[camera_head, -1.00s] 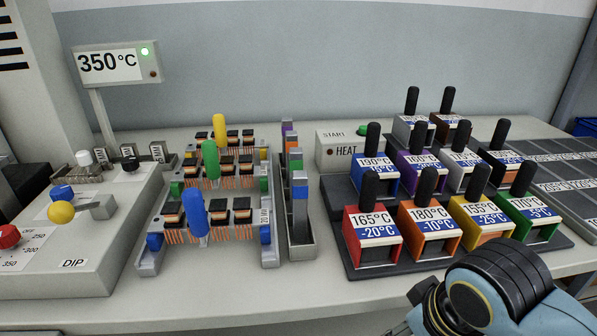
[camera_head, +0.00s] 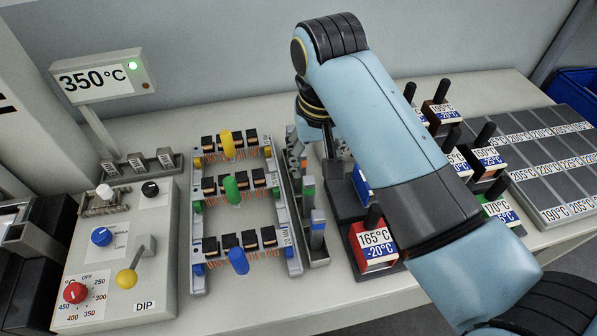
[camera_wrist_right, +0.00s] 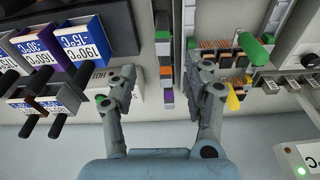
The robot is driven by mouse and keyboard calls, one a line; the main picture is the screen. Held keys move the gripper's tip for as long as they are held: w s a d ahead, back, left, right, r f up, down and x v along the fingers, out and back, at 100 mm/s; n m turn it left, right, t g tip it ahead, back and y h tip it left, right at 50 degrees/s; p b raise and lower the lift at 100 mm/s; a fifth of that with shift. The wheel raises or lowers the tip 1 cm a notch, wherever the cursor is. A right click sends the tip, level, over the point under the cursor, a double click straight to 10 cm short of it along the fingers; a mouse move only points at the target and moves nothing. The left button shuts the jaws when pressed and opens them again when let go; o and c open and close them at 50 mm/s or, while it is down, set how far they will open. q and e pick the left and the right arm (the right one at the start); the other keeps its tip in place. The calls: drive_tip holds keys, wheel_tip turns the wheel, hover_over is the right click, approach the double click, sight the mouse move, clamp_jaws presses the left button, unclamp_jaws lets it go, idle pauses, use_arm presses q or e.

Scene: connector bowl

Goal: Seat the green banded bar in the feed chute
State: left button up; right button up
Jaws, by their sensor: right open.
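The green banded bar (camera_head: 309,191) is a slim grey bar with a green band, standing in a row of banded bars in a narrow grey channel (camera_head: 319,262). This channel looks like the feed chute, but I cannot be sure. My left gripper is not in view.
A blue banded bar (camera_head: 318,232) stands nearer in the channel; an orange banded one (camera_wrist_right: 168,97) shows beyond the green. A coil rack (camera_head: 199,278) stands to the left, handled temperature blocks (camera_head: 375,248) to the right. The DIP machine (camera_head: 152,292) is at far left.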

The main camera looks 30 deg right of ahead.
sight(309, 180)
drive_tip(key=f, duration=0.2)
drive_tip(key=w+f, duration=0.1)
drive_tip(key=f, duration=0.1)
drive_tip(key=shift+f, duration=0.35)
drive_tip(key=shift+w+d+f+p, duration=0.15)
drive_tip(key=shift+f+p, duration=0.1)
drive_tip(key=shift+f, duration=0.65)
drive_tip(key=shift+w+a+f+p, duration=0.1)
drive_tip(key=shift+w+f+p, duration=0.1)
drive_tip(key=shift+f, duration=0.75)
drive_tip(key=shift+w+d+f+p, duration=0.15)
drive_tip(key=shift+f+p, duration=0.1)
drive_tip(key=shift+f, duration=0.65)
drive_tip(key=shift+c, duration=0.3)
clamp_jaws()
